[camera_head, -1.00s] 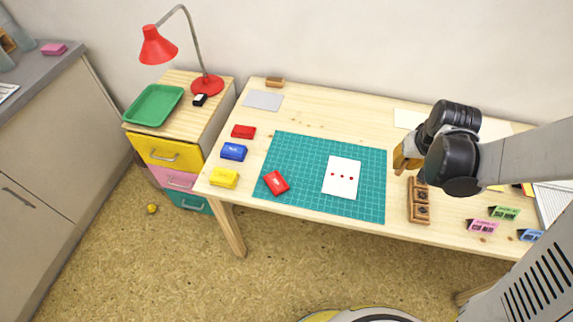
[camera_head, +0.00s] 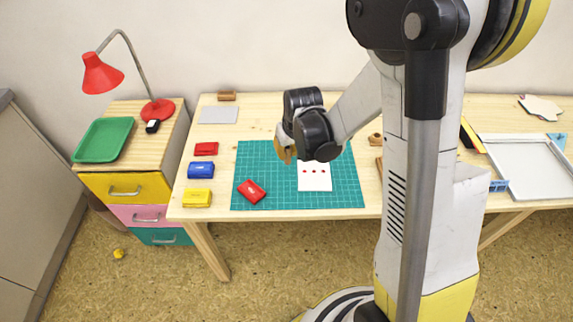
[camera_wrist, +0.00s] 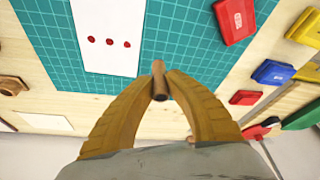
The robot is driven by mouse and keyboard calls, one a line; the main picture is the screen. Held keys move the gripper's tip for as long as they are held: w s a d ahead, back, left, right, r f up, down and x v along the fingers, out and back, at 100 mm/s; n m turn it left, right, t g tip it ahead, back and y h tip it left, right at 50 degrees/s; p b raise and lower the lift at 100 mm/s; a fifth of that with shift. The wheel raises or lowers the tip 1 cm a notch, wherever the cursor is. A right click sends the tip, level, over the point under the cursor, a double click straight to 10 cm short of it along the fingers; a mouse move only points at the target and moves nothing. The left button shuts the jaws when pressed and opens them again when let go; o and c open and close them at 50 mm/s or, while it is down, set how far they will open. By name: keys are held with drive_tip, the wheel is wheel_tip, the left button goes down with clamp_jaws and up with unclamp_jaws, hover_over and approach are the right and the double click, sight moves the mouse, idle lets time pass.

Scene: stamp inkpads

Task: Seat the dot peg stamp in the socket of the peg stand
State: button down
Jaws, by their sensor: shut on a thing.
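The dot peg stamp (camera_wrist: 159,82), a small brown cylinder, is clasped between the tips of my gripper (camera_wrist: 159,90) in the wrist view. In the head view my gripper (camera_head: 285,152) is above the back part of the green mat, just left of the white card; the stamp cannot be made out there. A small wooden piece with a round feature on top, seemingly the peg stand (camera_wrist: 12,85), is at the left edge of the wrist view. It seems to be the small wooden piece (camera_head: 375,139) right of the mat in the head view, partly hidden by my arm.
The white card (camera_head: 314,180) with three red dots lies on the green cutting mat (camera_head: 349,198). My arm hides much of the right side.

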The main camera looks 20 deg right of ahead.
sight(288, 158)
wheel_tip(288, 158, down, 4)
drive_tip(key=shift+w+a+f+b, duration=0.1)
drive_tip(key=shift+a+f+b, duration=0.05)
drive_tip(key=shift+b, duration=1)
drive_tip(key=c, duration=1.8)
unclamp_jaws()
drive_tip(key=shift+f, duration=0.1)
drive_tip(key=o, duration=0.3)
drive_tip(key=shift+o, duration=0.2)
